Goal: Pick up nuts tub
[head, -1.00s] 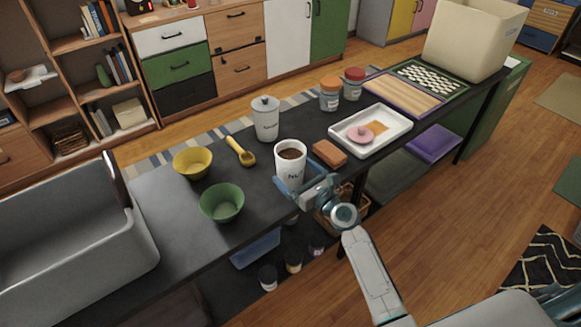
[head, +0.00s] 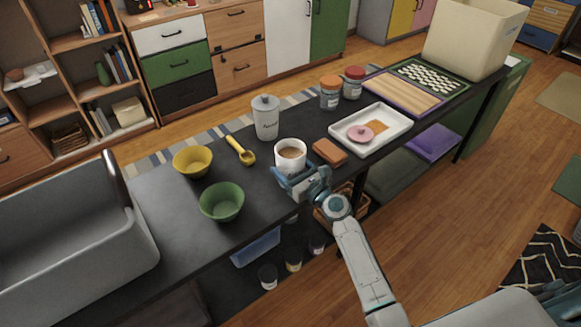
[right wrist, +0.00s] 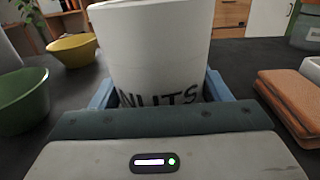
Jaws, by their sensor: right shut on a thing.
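The nuts tub (head: 290,158) is a white open-topped cup with brown contents, near the front edge of the dark counter. In the right wrist view the tub (right wrist: 160,50) fills the middle, with the letters NUTS partly hidden behind the gripper. My right gripper (head: 290,180) is shut on the tub low on its side, with a blue finger on each side of it. The tub looks upright; I cannot tell whether its base touches the counter. My left gripper is not in view.
A green bowl (head: 222,202), yellow bowl (head: 192,161), yellow scoop (head: 241,151) and lidded white canister (head: 265,117) stand left of and behind the tub. A brown sponge-like block (head: 329,151) lies close on the right, beside a white tray (head: 401,136). A grey bin (head: 75,250) is far left.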

